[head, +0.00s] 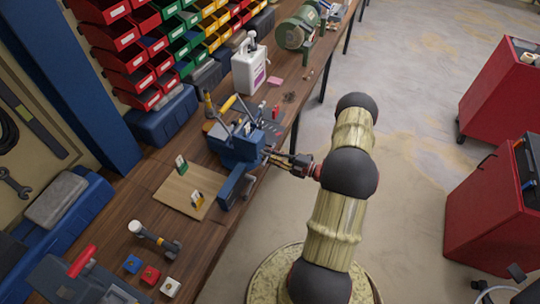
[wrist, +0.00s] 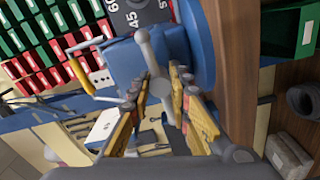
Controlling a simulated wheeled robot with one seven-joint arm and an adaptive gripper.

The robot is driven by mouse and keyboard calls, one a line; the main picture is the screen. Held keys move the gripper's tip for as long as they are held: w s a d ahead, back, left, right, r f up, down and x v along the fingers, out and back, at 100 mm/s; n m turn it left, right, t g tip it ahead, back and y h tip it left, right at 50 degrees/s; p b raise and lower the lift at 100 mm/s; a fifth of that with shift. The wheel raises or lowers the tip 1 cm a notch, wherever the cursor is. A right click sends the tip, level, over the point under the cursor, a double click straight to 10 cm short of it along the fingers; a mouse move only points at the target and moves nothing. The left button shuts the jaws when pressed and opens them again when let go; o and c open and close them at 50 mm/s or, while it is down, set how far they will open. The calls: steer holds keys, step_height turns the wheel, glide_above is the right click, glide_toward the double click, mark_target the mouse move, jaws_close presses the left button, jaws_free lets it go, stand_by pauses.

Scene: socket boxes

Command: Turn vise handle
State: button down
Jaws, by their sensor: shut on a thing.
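The blue vise (head: 238,148) is mounted at the front edge of the wooden workbench (head: 150,222). In the wrist view its blue body (wrist: 118,58) fills the upper middle. The grey vise handle (wrist: 147,52) is a bar with a rounded end, running down between my fingers. My gripper (head: 272,157) reaches the vise from its front side. In the wrist view the fingers of my gripper (wrist: 163,78) lie on both sides of the handle and are shut on it. The handle's lower part is partly hidden by the fingers, and in the head view I cannot make it out clearly.
A hammer (head: 153,238), small coloured blocks (head: 150,275) and a wooden board (head: 172,196) lie on the bench near the vise. A white jug (head: 248,70) stands beyond it. Red cabinets (head: 492,205) stand at right, with open floor (head: 420,110) between.

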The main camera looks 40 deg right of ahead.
steer(key=shift+f, duration=0.15)
steer(key=c, duration=1.9)
jaws_free()
steer(key=shift+d, duration=0.15)
steer(key=shift+o, duration=1.3)
steer(key=shift+s, duration=0.15)
steer(key=v, duration=1.1)
steer(key=shift+s, duration=0.4)
steer(key=shift+d, duration=0.1)
